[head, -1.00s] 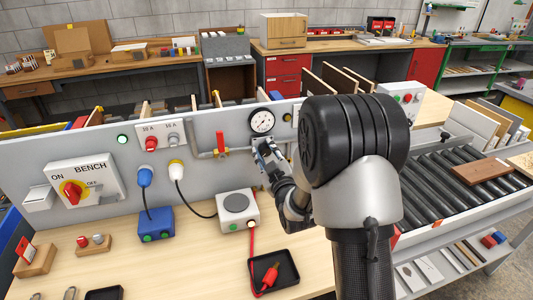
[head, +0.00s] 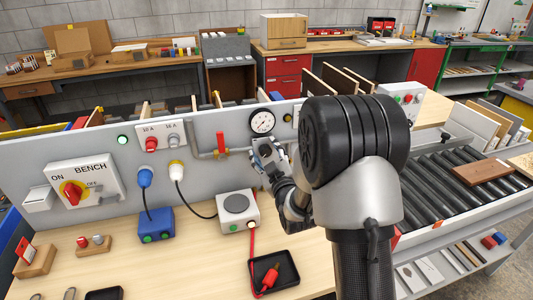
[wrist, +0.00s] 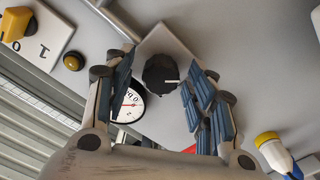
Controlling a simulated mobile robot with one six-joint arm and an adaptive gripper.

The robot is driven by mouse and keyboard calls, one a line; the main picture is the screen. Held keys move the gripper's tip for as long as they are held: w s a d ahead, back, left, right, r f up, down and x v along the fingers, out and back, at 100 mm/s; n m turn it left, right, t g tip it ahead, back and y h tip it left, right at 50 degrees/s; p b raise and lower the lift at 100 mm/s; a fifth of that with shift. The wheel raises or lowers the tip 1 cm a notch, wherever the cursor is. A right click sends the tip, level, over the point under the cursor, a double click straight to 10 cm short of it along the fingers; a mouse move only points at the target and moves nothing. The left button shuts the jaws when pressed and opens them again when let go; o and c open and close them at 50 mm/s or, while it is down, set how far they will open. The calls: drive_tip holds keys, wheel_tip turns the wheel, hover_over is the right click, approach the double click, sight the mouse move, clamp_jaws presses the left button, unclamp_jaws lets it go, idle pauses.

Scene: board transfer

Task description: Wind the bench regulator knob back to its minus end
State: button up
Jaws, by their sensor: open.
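The black regulator knob (wrist: 160,73) sits on a pale square plate (wrist: 168,38) in the wrist view. Its white pointer mark points right in that picture. My gripper (wrist: 161,76) is open, with one blue-padded finger on each side of the knob. Gaps show between the pads and the knob, so I see no grip on it. In the head view my gripper (head: 268,154) is at the panel just below the white pressure gauge (head: 262,121), and it hides the knob. The gauge is partly covered by a finger in the wrist view (wrist: 130,105). No end markings are legible.
A red valve handle (head: 221,143) on the pipe is left of the gripper. Blue (head: 145,178) and yellow-white (head: 176,170) plugs hang further left. A grey-topped box (head: 237,211) and a black tray (head: 274,271) stand on the bench below. A roller conveyor (head: 440,188) lies right.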

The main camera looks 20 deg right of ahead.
drive_tip(key=s, duration=0.7)
drive_tip(key=shift+s, duration=0.25)
drive_tip(key=s+a+r+m+g, duration=0.1)
drive_tip(key=s+g, duration=0.3)
drive_tip(key=s, duration=0.7)
drive_tip(key=s+a+r+m+g, duration=0.2)
drive_tip(key=s+g, duration=0.3)
drive_tip(key=s, duration=0.6)
drive_tip(key=s+a+r+m+g, duration=0.1)
drive_tip(key=s+a+m+g, duration=0.1)
drive_tip(key=s, duration=0.9)
drive_tip(key=shift+s+a+r+m+g, duration=0.35)
drive_tip(key=shift+m+g, duration=0.25)
drive_tip(key=shift+g, duration=0.6)
drive_tip(key=shift+c, duration=0.3)
